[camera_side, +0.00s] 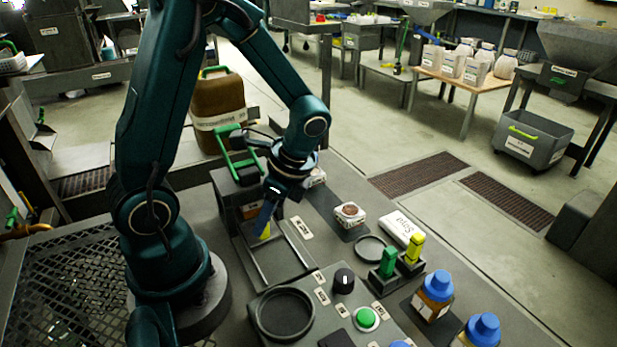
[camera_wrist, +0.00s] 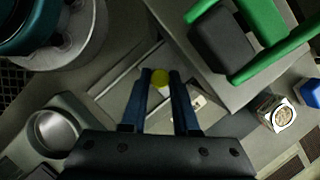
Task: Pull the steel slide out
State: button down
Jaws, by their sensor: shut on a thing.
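The steel slide (camera_side: 262,246) is a flat grey plate lying between two low rails in front of a dark box-shaped housing. How far the slide reaches into the housing is hidden by the gripper and the housing.
A green handle (camera_side: 238,155) rises from the housing close behind my gripper. A black round holder (camera_side: 285,313), a dark knob (camera_side: 344,280) and a green button (camera_side: 366,318) stand in front. Blue-capped bottles (camera_side: 436,293) are at right. The track between the rails is clear.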

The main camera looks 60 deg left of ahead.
jog(key=shift+r, duration=0.1)
jog(key=d, duration=0.9)
jog(key=shift+w, duration=0.1)
jog(key=shift+d, duration=0.1)
jog(key=c, duration=0.9)
grip_release()
jog(key=shift+v, duration=2.5)
